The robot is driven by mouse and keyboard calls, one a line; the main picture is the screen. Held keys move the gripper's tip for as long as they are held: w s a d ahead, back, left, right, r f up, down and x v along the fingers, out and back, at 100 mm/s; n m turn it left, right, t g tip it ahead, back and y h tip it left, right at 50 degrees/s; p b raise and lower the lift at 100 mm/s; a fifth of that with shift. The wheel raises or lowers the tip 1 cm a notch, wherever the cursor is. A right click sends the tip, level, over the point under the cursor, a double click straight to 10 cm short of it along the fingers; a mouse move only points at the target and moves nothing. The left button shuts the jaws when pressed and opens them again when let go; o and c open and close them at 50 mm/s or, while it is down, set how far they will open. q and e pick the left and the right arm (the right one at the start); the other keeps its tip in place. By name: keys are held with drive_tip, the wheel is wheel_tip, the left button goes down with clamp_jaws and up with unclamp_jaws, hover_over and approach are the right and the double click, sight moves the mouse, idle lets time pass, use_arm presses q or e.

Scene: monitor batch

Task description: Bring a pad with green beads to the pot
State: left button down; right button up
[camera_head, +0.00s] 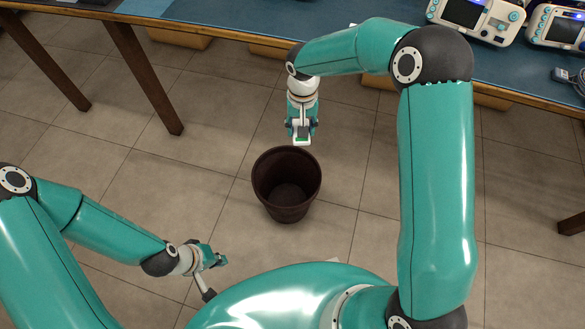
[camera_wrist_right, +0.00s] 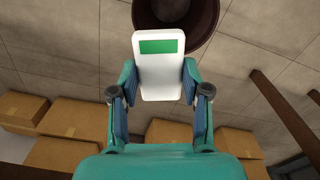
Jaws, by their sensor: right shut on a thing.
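A white pad with a green rectangle (camera_wrist_right: 161,78) is clamped between the two fingers of my right gripper (camera_wrist_right: 160,72). In the head view, my right gripper (camera_head: 301,128) points down and the pad's green part (camera_head: 302,139) shows at its tips. The dark brown round pot (camera_head: 287,212) stands upright and open on the floor, just below the pad in that picture. In the right wrist view, the pot (camera_wrist_right: 204,28) shows beyond the pad's far end; the pad covers part of it. My left gripper (camera_head: 221,259) is low at the lower left, apart from the pot, its fingers seen edge-on.
A blue-topped table (camera_head: 240,25) runs along the back, with monitor devices (camera_head: 478,18) at its right. Cardboard boxes (camera_wrist_right: 75,118) stand beneath it. Wooden table legs (camera_head: 148,80) are at the left. The tiled floor around the pot is clear.

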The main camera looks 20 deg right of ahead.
drive_tip(key=w+f+m+b, duration=0.1)
drive_tip(key=f+b, duration=0.9)
drive_tip(key=f, duration=0.2)
drive_tip(key=w+a+f+m+b, duration=0.1)
drive_tip(key=w+f+b, duration=0.1)
drive_tip(key=f+b, duration=0.8)
wheel_tip(320, 180, down, 4)
drive_tip(key=shift+w+a+r+m, duration=0.2)
drive_tip(key=shift+a+m, duration=0.1)
drive_tip(key=shift+m, duration=0.1)
drive_tip(key=o, duration=1.2)
wheel_tip(320, 180, up, 12)
drive_tip(key=shift+f, duration=0.1)
